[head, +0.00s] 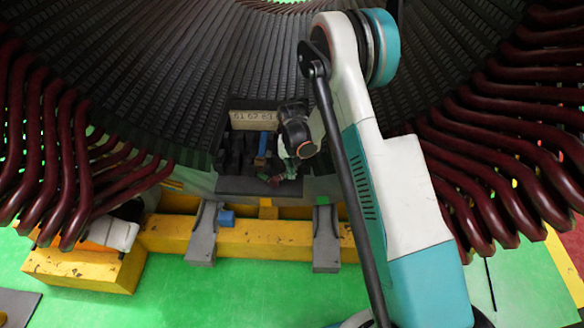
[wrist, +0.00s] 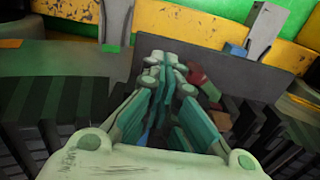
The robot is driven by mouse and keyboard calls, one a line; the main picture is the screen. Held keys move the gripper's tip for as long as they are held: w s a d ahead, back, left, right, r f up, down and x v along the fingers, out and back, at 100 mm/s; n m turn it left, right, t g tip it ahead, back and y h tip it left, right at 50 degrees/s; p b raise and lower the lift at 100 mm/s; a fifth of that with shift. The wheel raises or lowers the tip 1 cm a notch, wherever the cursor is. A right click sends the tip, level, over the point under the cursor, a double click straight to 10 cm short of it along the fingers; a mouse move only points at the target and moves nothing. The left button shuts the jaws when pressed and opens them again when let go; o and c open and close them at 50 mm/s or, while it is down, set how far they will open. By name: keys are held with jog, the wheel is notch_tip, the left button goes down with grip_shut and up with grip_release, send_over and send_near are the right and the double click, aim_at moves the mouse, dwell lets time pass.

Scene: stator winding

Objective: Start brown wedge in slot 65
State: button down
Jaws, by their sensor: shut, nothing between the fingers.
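My gripper (head: 290,169) is low over the dark rack at the foot of the stator bore, beside the numbered plate. In the wrist view my gripper (wrist: 167,68) has its fingers together and empty. A small brown piece (wrist: 218,121) lies right of the fingers, perhaps the brown wedge; I cannot be sure. A dark red piece (wrist: 201,82) lies just beside the fingertips, apparently apart from them. It also shows in the head view (head: 274,181). The pale plate (head: 253,117) carries slot numbers too small to read surely. I cannot pick out slot 65.
A blue piece (head: 262,146) stands in the dark rack (head: 240,186). A yellow beam (head: 270,239) with grey brackets (head: 203,236) and a blue block (head: 226,218) lies in front. Dark red coil ends (head: 510,150) crowd both sides. Green floor is clear in front.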

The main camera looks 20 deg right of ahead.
notch_tip(320, 180, down, 6)
jog(key=shift+r+b, duration=0.15)
jog(key=shift+b, duration=0.85)
jog(key=w, duration=0.1)
jog(key=w+d+b, duration=0.1)
jog(key=w, duration=0.1)
jog(key=shift+w+d, duration=0.1)
jog(key=shift+w, duration=0.35)
jog(key=shift+w+d, duration=0.2)
jog(key=shift+w, duration=0.35)
jog(key=shift+w+d, duration=0.15)
jog(key=shift+w, duration=0.4)
